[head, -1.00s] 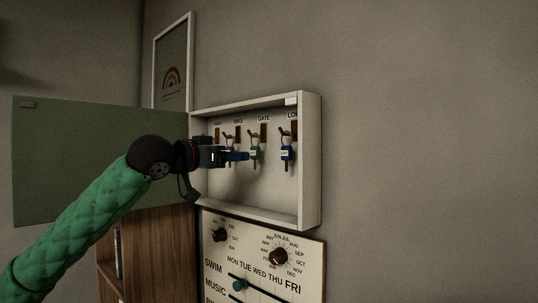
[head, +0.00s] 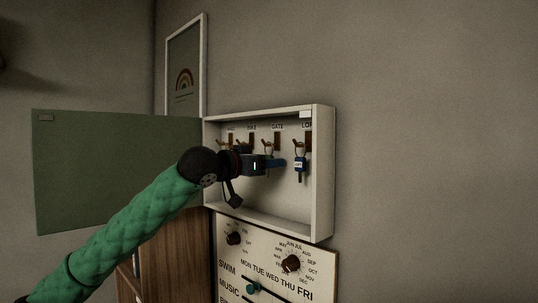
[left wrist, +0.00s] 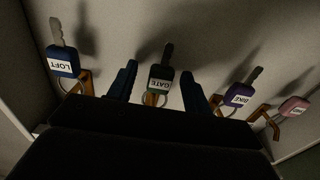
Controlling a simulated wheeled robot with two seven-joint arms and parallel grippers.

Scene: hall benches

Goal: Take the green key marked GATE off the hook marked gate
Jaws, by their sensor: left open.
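The green key with the GATE tag (left wrist: 160,78) hangs by its ring from the brass-coloured gate hook (left wrist: 153,99) in the left wrist view. In the head view the brown gate hook (head: 277,141) shows under the GATE label, while the key is mostly hidden behind my left gripper (head: 279,163). In the left wrist view my left gripper (left wrist: 158,88) is open, with one blue finger on each side of the green key. Gaps show between the key and both fingers. My right gripper is not in view.
A blue LOFT key (left wrist: 61,62) hangs on one side of the green key, a purple BIKE key (left wrist: 240,93) and a pink key (left wrist: 292,106) on the other. The white cabinet (head: 322,175) has walls around the hooks. Its green door (head: 115,170) stands open leftward. A dial board (head: 275,265) is below.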

